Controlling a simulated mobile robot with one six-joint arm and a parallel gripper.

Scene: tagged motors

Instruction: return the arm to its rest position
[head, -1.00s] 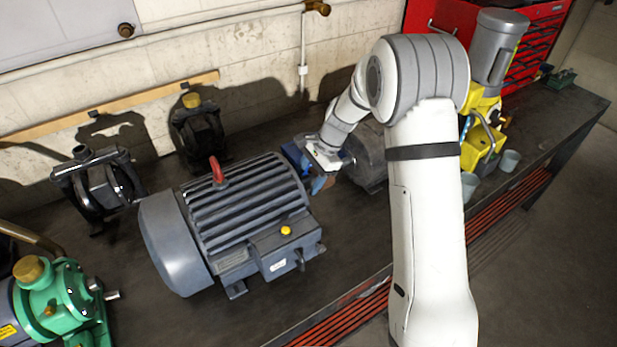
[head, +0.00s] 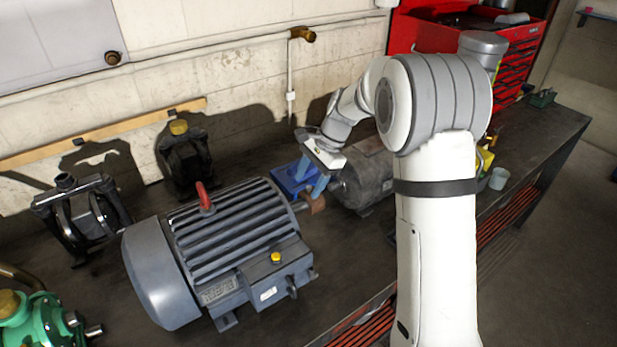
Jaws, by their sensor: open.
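My arm rises at the right of the head view and bends over the workbench. My gripper (head: 311,180) points down near the middle, its blue fingers apart. It is just right of the shaft end of a large grey finned motor (head: 235,245) with a red lifting eye. A blue object (head: 289,178) lies behind the fingers, and a small brown block (head: 316,203) shows just below them. I cannot tell whether the fingers touch either one. A second, darker grey motor (head: 362,178) stands right of the gripper, partly hidden by my arm.
A black pump (head: 185,158) and a black ring-shaped housing (head: 82,212) stand along the wall. A green pump (head: 38,318) is at the lower left. A yellow machine (head: 487,157), cups (head: 498,178) and a red tool cabinet (head: 525,50) are at the right.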

